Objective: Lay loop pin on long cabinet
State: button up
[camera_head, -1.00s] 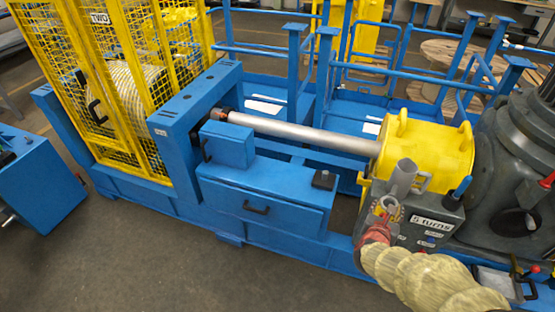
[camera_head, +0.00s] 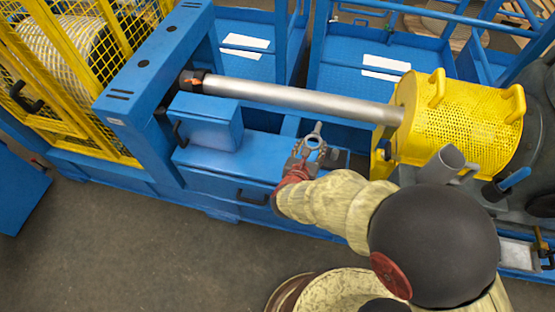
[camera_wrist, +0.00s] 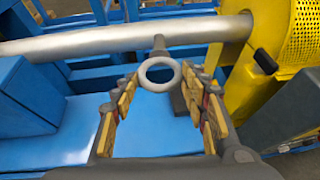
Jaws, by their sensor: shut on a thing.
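The loop pin (camera_head: 317,128) is a grey pin with a ring at one end. In the wrist view its ring (camera_wrist: 147,80) sits between my fingertips, and its shank points away from me toward the steel shaft. My gripper (camera_head: 308,148) is shut on the loop pin and holds it over the right end of the long cabinet. The long cabinet (camera_head: 255,147) is blue, with a flat top and a black drawer handle on its front. Its top (camera_wrist: 75,125) fills the lower left of the wrist view. My arm hides part of the cabinet's right end in the head view.
A blue box (camera_head: 207,120) stands on the cabinet's left part. A small dark block (camera_wrist: 178,103) is at its right end. The steel shaft (camera_head: 300,98) runs behind, into a yellow perforated guard (camera_head: 465,115). The cabinet top between box and gripper is clear.

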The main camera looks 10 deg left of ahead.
jog(key=s+a+f+n+y+b, duration=0.1)
jog(key=s+a+f+b, duration=0.1)
jog(key=s+a+f, duration=0.4)
jog(key=s+a+f+y+b, duration=0.1)
jog(key=s+a+f+b, duration=0.15)
jog(key=s, duration=0.55)
jog(key=w+a+f+b, duration=0.7)
jog(key=w+a+f, duration=0.2)
jog(key=a+f, duration=0.2)
jog(key=shift+f+h+b, duration=0.3)
jog(key=shift+f+b, duration=0.05)
jog(key=shift+f, duration=0.55)
jog(key=shift+d, duration=0.1)
jog(key=shift+f, duration=0.1)
jog(key=o, duration=1.3)
